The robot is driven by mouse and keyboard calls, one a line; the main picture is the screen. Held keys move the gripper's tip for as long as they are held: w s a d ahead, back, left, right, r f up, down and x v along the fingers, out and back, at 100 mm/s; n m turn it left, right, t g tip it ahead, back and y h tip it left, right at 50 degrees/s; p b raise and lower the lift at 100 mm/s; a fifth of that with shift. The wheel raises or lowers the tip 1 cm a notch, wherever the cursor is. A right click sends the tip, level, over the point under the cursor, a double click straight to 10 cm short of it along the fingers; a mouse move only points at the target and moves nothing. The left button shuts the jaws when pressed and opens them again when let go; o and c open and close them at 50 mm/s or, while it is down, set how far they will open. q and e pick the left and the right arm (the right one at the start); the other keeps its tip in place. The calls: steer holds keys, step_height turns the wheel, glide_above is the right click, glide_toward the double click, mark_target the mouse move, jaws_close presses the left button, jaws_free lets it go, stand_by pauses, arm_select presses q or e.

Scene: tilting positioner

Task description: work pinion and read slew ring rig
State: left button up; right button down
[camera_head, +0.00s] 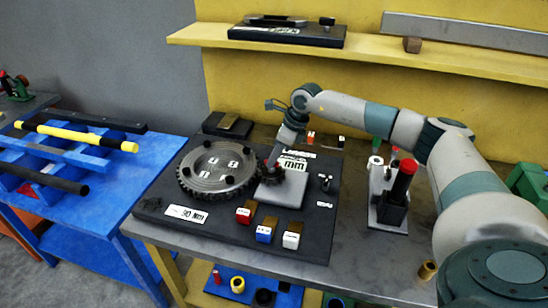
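The slew ring (203,188), a dark toothed ring with a grey face and several small marked tabs, lies flat on the black rig base (160,203). A grey square block (283,190) sits just right of it. My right arm reaches in from the right, and my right gripper (273,163) points down between ring and block, where the pinion seems to be. The wrist hides most of that spot, and I cannot tell whether the fingers are open or shut. A white plate with dark text, "mm" (294,164), stands behind the block. My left gripper is not in view.
Red (244,215), blue (263,234) and white (291,240) blocks stand at the rig's front, near a "90 Nm" label (186,214). A stand with a red-topped black post (402,182) is right. A blue rack table (100,190) is left; a yellow shelf (370,52) hangs behind.

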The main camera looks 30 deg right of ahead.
steer(key=m+h+b, duration=0.1)
steer(key=m+b, duration=0.1)
steer(key=m, duration=0.1)
steer(key=shift+a+f+t, duration=0.1)
steer(key=shift+a+t, duration=0.05)
steer(key=shift+t, duration=0.25)
steer(key=shift+m+b, duration=0.45)
steer(key=shift+m, duration=0.25)
steer(key=c, duration=1.8)
jaws_free()
steer(key=shift+s+r, duration=0.1)
steer(key=shift+r, duration=0.1)
